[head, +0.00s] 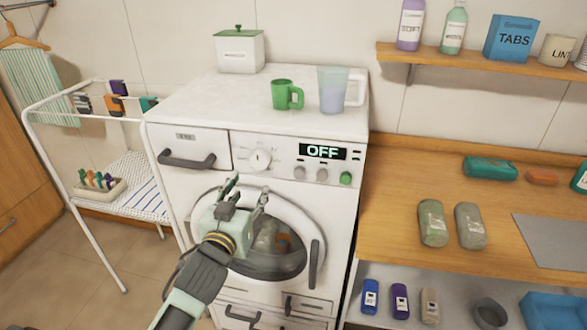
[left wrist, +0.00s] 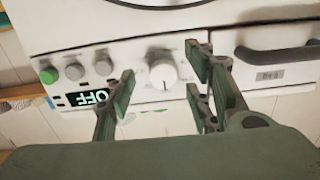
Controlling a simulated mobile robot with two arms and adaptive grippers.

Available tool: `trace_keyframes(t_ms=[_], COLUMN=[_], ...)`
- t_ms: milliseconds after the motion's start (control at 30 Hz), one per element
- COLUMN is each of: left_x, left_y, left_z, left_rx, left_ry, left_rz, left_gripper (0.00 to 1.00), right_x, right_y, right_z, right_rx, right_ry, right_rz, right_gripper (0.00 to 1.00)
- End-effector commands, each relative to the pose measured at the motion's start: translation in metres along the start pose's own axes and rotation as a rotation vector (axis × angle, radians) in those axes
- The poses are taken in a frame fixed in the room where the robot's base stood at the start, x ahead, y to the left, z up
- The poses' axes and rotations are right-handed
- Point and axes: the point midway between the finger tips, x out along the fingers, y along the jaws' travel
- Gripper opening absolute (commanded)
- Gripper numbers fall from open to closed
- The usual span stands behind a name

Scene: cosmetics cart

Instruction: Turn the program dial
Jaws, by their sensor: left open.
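The program dial (head: 260,159) is a round white knob on the washing machine's front panel, left of the black display (head: 323,152) that reads OFF. In the left wrist view the dial (left wrist: 163,74) shows upside down between my open fingers, with a dark mark on its face. My left gripper (head: 250,192) is open and empty, in front of the machine and just below the dial in the head view. In the left wrist view its fingertips (left wrist: 162,78) flank the dial with a gap on both sides, and no contact shows. My right gripper is not in view.
The washing machine (head: 180,135) has small knobs and a green button (head: 346,179) right of the dial and a drawer handle (head: 186,160) left of it. A green mug (head: 282,95) and a jug (head: 332,92) stand on top. A drying rack (head: 75,165) stands left, a wooden counter (head: 390,215) right.

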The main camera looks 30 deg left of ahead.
Motion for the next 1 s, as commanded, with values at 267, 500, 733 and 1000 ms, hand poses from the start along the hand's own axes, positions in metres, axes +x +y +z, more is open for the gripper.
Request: trace_keyframes(t_ms=[267,500,733,1000], left_x=[0.007,0.047,0.068,0.070], left_y=[-0.002,-0.002,-0.002,-0.002], left_z=[-0.035,-0.038,-0.037,-0.036], left_rx=[-0.013,-0.012,-0.012,-0.013], left_ry=[0.054,0.054,0.053,0.053], left_rz=[-0.005,-0.004,-0.004,-0.003], left_gripper=[0.48,0.48,0.48,0.48], right_x=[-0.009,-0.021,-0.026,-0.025], right_y=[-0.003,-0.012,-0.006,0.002], right_z=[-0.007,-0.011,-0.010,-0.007], right_rx=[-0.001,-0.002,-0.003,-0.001], right_ry=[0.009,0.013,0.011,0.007], right_rz=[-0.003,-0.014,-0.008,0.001], right_gripper=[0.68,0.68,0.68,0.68])
